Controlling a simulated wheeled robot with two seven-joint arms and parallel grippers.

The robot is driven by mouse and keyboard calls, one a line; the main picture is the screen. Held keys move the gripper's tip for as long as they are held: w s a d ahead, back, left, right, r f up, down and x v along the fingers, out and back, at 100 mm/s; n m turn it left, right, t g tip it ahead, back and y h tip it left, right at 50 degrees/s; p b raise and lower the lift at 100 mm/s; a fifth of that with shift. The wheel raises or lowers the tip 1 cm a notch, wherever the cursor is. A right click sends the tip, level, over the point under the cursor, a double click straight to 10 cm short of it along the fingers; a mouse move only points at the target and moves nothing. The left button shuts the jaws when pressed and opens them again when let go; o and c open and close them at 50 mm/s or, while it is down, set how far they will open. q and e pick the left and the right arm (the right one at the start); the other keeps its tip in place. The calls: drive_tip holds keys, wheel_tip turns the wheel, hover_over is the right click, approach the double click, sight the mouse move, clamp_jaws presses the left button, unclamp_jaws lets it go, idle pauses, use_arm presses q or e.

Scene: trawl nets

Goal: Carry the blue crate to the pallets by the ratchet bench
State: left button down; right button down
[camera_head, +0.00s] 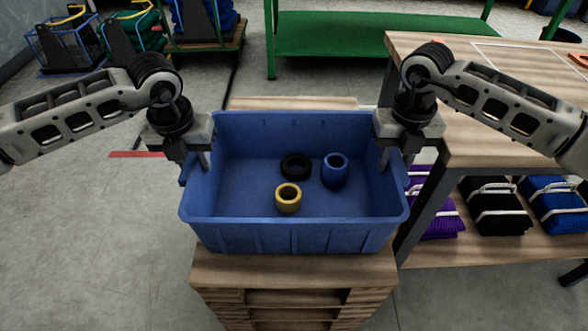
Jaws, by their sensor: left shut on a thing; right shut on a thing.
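The blue crate (290,236) is in the middle of the view, over a stack of wooden pallets (290,271). It looks level; I cannot tell whether it rests on the stack or hangs just above it. Inside lie a black ring (296,157), a blue ring (335,178) and a yellow ring (288,208). My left gripper (197,160) is shut on the crate's left wall. My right gripper (391,152) is shut on its right wall. The fingertips are partly hidden by the crate walls.
A wooden bench (470,120) stands close on the right, with folded purple, black and blue nets (494,207) on its lower shelf. A green bench (360,35) is at the back. Carts with nets stand at the back left. The grey floor (90,240) at left is clear.

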use_arm(q)
drive_tip(key=shift+d+f+b, duration=0.1)
drive_tip(key=shift+f+b, duration=0.45)
drive_tip(key=shift+f, duration=0.15)
use_arm(e)
drive_tip(key=shift+a+f, duration=0.1)
drive_tip(key=shift+f, duration=0.6)
use_arm(q)
drive_tip(key=c, duration=1.1)
unclamp_jaws()
drive_tip(key=shift+r, duration=0.1)
use_arm(e)
drive_tip(key=c, duration=1.1)
unclamp_jaws()
drive_tip(key=shift+r, duration=0.1)
use_arm(q)
drive_tip(key=shift+o, duration=0.2)
use_arm(e)
drive_tip(key=shift+o, duration=0.2)
drive_tip(key=shift+r, duration=0.2)
use_arm(q)
wheel_tip(320, 180, up, 12)
drive_tip(key=s, duration=0.1)
drive_tip(key=shift+s, duration=0.4)
use_arm(e)
wheel_tip(320, 180, up, 12)
drive_tip(key=shift+f, duration=0.15)
